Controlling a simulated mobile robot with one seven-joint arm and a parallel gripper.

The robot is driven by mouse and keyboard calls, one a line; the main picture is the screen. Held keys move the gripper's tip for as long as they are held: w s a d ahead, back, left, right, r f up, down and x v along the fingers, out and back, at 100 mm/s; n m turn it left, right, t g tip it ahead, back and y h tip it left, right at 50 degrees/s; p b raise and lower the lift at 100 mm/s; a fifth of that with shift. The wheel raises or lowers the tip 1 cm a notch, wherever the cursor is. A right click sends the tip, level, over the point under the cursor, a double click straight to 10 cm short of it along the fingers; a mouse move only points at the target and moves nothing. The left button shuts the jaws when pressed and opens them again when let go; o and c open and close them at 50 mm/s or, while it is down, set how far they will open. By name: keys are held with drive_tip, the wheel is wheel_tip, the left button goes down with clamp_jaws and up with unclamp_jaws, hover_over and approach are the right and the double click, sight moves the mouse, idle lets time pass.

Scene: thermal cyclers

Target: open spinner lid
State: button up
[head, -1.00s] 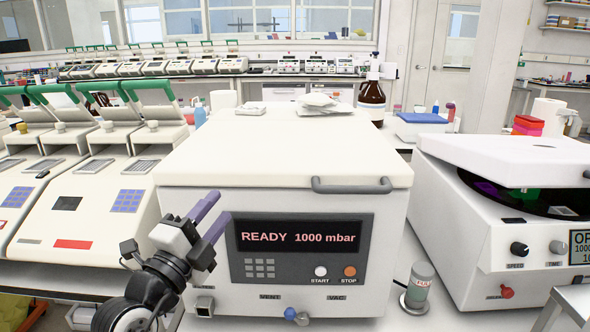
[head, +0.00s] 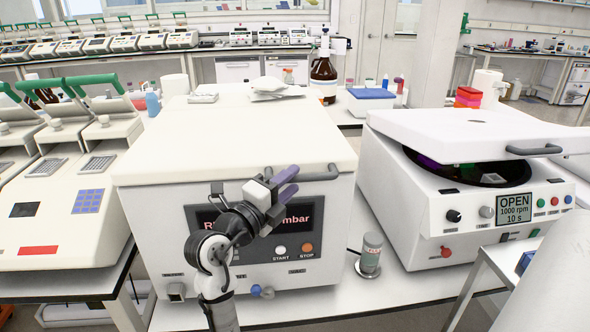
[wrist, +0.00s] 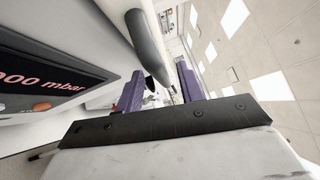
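The spinner is the white machine (head: 400,210) at the right of the head view, with a display (head: 515,207) reading OPEN, 1000 rpm, 10 s. Its white lid (head: 450,130) is tilted slightly up at the front, with a grey handle (head: 533,150) on the front edge. A dark bowl (head: 480,177) with purple and green items shows through the gap. My gripper (head: 293,181) is open and empty, in front of the middle machine and left of the spinner. Its purple fingers stand apart in the wrist view (wrist: 158,88). The spinner is not clearly visible there.
The middle white machine (head: 150,230) has a closed lid with a grey handle (head: 310,174), close to my fingers; the handle looms in the wrist view (wrist: 146,45). A small grey-green canister (head: 371,252) stands between the machines. A grey-white surface (head: 550,275) is at lower right.

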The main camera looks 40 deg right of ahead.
drive_tip(key=shift+x, duration=1.2)
clamp_jaws()
